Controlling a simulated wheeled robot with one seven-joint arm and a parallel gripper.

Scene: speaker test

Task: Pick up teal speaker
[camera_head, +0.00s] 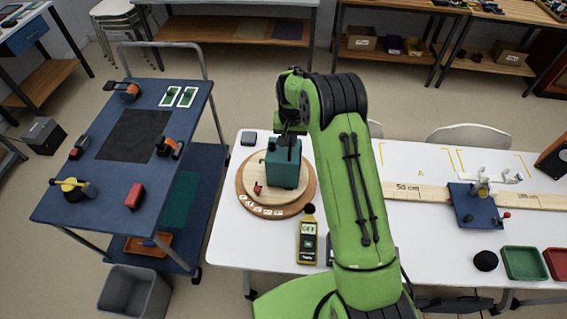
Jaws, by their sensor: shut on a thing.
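The teal speaker (283,170) is a box-shaped thing on the round wooden turntable (249,193) on the white table. My green arm reaches over the table from the front. My gripper (287,153) points down at the top of the speaker and is shut on it. The fingertips are small and dark here, and the arm's wrist hides part of the speaker's top. The speaker looks upright. I cannot tell whether it touches the turntable or is slightly above it.
A yellow sound meter (307,243) lies in front of the turntable. A small red piece (257,188) sits on the turntable beside the speaker. A wooden ruler board (420,194) and a blue plate (473,211) lie to the right. A blue cart (101,193) stands left, across a gap.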

